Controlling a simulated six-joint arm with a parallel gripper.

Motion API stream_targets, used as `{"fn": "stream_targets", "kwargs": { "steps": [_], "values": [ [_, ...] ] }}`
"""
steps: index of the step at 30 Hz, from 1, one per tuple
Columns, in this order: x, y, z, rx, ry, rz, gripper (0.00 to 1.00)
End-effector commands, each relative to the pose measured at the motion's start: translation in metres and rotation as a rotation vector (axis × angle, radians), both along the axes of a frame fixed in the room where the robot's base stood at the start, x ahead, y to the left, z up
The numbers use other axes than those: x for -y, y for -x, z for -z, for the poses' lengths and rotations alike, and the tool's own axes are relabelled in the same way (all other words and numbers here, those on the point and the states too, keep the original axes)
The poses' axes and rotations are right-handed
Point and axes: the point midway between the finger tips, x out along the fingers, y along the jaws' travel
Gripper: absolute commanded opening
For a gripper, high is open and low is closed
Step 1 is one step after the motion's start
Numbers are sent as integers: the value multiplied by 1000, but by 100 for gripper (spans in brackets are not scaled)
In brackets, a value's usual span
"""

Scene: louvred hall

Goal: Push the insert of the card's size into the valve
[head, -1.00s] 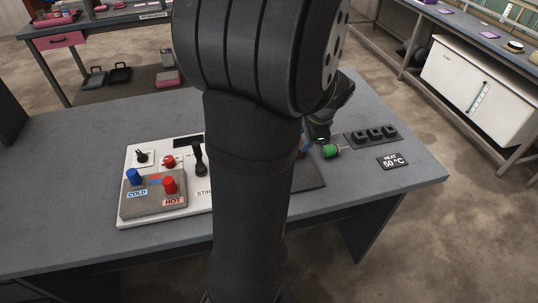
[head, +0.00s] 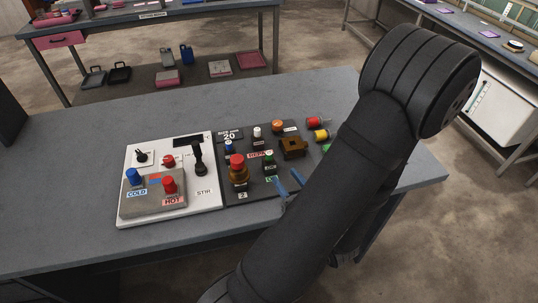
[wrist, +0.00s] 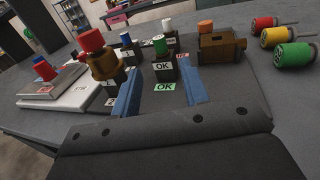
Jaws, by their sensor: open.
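A brown valve body (head: 294,149) with an opening sits at the right of a dark panel; it also shows in the wrist view (wrist: 221,46). A dark card (head: 229,135) reading 20 lies at the panel's back left; its upper line is too small to read. Red (head: 314,122), yellow (head: 321,135) and green (head: 326,149) inserts lie in a row right of the valve. The wrist view shows red (wrist: 263,22), yellow (wrist: 273,37) and green (wrist: 291,55) inserts with pins. My gripper (head: 286,183) is open and empty at the panel's front edge, apart from the valve; its blue fingers (wrist: 162,92) are spread.
A brass fitting with a red cap (head: 237,172) and several capped posts stand on the dark panel (head: 228,200). A white board (head: 205,205) with COLD and HOT knobs is on the left. The table's back (head: 250,105) is clear. My arm covers the table's right front.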

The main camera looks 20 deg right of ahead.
Motion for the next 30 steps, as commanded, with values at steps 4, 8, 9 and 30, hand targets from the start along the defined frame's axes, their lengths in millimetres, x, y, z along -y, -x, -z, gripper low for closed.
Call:
{"fn": "stream_targets", "kwargs": {
  "steps": [4,8,9,30],
  "values": [
    [-2,-9,0,2,0,1,41],
    [-7,-24,0,2,1,-3,41],
    [-8,-29,0,2,1,-3,41],
    [-24,-96,0,1,1,1,41]
  ]
}}
